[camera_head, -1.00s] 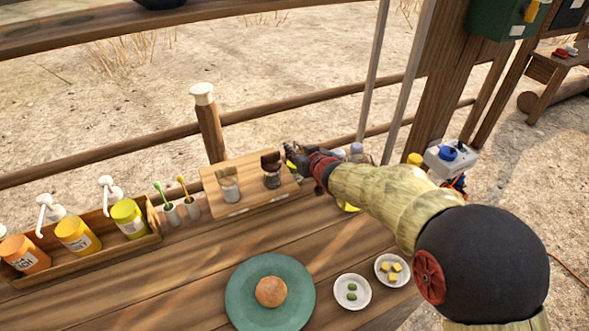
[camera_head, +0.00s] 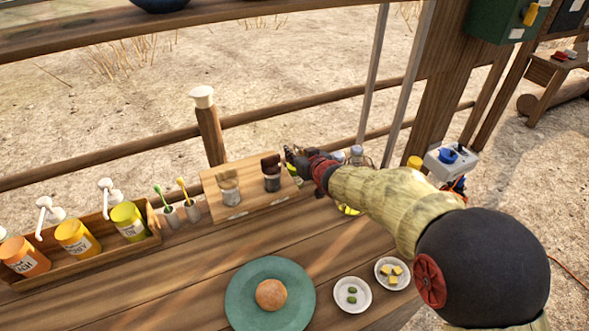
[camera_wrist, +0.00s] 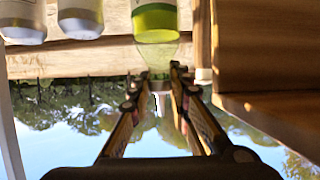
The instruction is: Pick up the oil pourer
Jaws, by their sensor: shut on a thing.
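The oil pourer, a clear bottle with yellow-green oil (camera_wrist: 156,22), shows at the top of the wrist view, which appears upside down. My gripper (camera_wrist: 160,80) is shut on its narrow neck, and the fingers hide part of the neck. In the head view my gripper (camera_head: 290,155) is at the right end of the wooden shaker stand. There the pourer is mostly hidden behind my gripper and arm, with only a bit of yellow-green showing. I cannot tell whether its base is clear of the table.
The wooden stand (camera_head: 213,183) with two shakers is just left of my gripper. Bottles (camera_head: 356,152) stand behind my arm. A crate of sauce bottles (camera_head: 154,226) is at the left. A green plate (camera_head: 240,300) with a bun and two small dishes (camera_head: 352,307) are in front.

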